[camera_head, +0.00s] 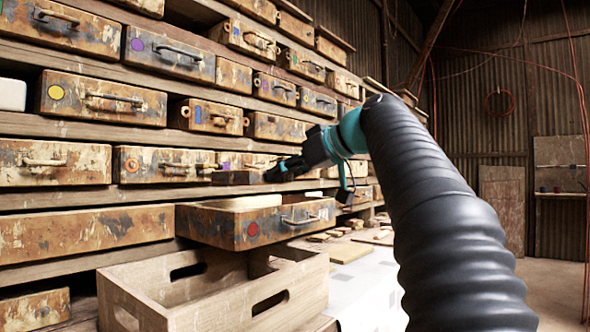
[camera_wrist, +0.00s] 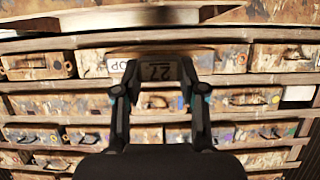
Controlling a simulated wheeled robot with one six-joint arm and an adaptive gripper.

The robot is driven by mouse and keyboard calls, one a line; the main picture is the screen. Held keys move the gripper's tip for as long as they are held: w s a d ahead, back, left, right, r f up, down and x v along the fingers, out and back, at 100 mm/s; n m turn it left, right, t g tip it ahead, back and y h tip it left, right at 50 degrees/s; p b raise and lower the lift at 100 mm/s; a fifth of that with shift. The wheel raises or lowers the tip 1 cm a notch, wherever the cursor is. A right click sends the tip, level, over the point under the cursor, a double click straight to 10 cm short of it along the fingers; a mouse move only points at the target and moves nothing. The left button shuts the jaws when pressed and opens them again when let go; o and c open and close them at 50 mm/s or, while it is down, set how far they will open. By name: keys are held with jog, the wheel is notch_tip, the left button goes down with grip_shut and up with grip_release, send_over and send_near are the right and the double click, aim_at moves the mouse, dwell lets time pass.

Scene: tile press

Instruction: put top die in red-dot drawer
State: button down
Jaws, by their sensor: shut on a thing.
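The drawer with a red dot (camera_head: 283,230) is pulled out of the rack in the head view, with a pale block (camera_head: 245,202) showing inside it. My gripper (camera_head: 262,176) is shut on a dark brown block, the die (camera_head: 236,178), and holds it above the open drawer, apart from it.
A wooden crate (camera_head: 150,303) with hand holes stands below and in front of the open drawer. Rows of shut drawers with coloured dots fill the rack (camera_head: 80,125) behind. Flat wooden pieces (camera_head: 347,252) lie to the right of the drawer.

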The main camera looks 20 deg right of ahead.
jog(key=shift+r+x, duration=0.15)
jog(key=shift+x, duration=1.55)
jog(key=shift+r+x, duration=0.15)
jog(key=shift+x, duration=1.5)
jog(key=shift+a+f+b, duration=0.1)
jog(key=shift+f+b, duration=1.4)
jog(key=shift+f, duration=0.15)
jog(key=c, duration=0.7)
grip_release()
jog(key=shift+o, duration=0.6)
jog(key=shift+f, duration=0.15)
